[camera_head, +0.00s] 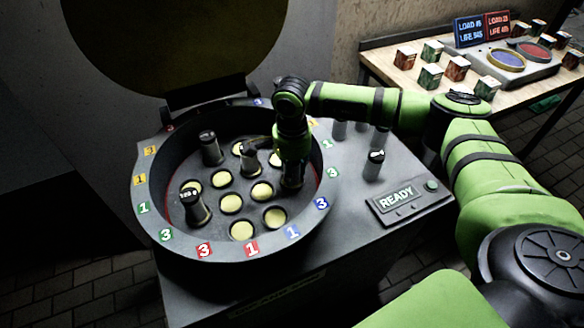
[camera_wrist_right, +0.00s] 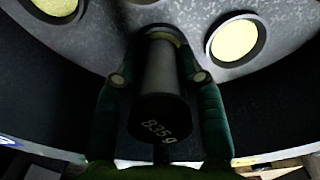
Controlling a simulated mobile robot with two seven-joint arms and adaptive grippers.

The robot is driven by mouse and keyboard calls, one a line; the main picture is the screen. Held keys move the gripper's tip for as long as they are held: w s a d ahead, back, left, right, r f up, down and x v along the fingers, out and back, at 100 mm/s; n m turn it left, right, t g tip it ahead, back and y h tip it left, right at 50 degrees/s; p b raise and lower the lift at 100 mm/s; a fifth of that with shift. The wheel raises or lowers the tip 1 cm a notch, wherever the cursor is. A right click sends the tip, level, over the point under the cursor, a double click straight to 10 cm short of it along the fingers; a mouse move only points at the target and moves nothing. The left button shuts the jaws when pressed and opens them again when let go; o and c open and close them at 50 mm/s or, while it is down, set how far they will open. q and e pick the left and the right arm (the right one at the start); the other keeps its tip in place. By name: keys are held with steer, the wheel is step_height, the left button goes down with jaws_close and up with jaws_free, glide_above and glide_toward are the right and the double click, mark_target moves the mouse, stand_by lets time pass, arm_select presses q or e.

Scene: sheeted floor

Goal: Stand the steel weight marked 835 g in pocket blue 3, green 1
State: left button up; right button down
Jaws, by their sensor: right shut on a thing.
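My right gripper (camera_head: 291,184) points down into the right side of a round dark bowl (camera_head: 160,215). In the right wrist view its fingers (camera_wrist_right: 160,85) are shut on both sides of a dark steel weight (camera_wrist_right: 160,75) marked 835 g. The weight's far end lines up with a yellow-floored pocket, a sliver of which shows past it; I cannot tell whether the end is inside. In the head view the gripper hides this weight. Coloured number tags ring the rim, including a blue 3 (camera_head: 321,203) and a green 1 (camera_head: 327,143). My left gripper is out of view.
Three other weights stand in the bowl: at left front (camera_head: 195,208), at the back (camera_head: 210,149) and near the middle (camera_head: 250,161), close to my gripper. Several more weights, one in front (camera_head: 374,166), stand on the deck beside a READY panel (camera_head: 398,198). A raised lid stands behind.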

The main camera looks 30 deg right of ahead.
steer(key=shift+f, duration=0.25)
